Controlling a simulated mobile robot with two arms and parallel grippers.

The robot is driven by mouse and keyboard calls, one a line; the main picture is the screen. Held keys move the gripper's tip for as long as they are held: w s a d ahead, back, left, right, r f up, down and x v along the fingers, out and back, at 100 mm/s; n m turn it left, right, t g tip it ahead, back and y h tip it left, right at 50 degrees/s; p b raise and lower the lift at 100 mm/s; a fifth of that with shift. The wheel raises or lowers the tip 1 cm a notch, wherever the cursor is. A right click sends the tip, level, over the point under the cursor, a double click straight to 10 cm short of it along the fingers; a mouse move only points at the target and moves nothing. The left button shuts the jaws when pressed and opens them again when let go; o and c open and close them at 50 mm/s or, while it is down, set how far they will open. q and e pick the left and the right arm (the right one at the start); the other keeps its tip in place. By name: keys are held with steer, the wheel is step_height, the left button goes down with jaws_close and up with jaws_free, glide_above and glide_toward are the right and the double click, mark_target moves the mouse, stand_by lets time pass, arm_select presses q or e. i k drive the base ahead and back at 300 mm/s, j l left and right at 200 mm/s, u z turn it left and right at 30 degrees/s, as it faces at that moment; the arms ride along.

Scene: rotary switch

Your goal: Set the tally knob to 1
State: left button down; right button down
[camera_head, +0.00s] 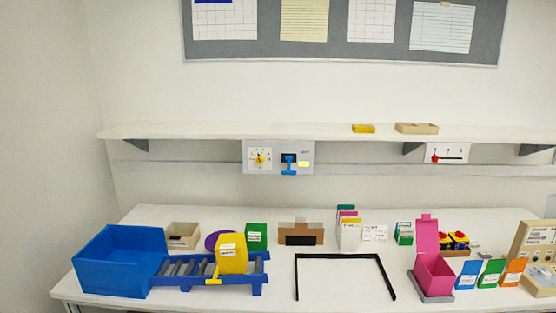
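A grey panel (278,171) is mounted under the front of the wall shelf. On its left is a white dial plate (259,168) with small marks and a yellow knob (260,158). This looks like the tally knob, but the marks are too small to read, so I cannot tell its setting. To its right on the same panel is a blue T-shaped handle (289,165) on a dark plate. Neither of my grippers shows in the head view, and nothing touches the knob.
The white shelf (220,131) overhangs the table. Below stand a blue bin (120,262), a blue roller rack with a yellow box (231,254), a black outline (345,256) and a pink open box (433,275). A red-knobbed slider plate (447,153) hangs at right.

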mark_target(259, 159)
steer(key=i+l, duration=0.25)
steer(key=i, duration=0.25)
steer(key=i+l+z, duration=0.15)
steer(key=i, duration=0.4)
steer(key=l, duration=0.1)
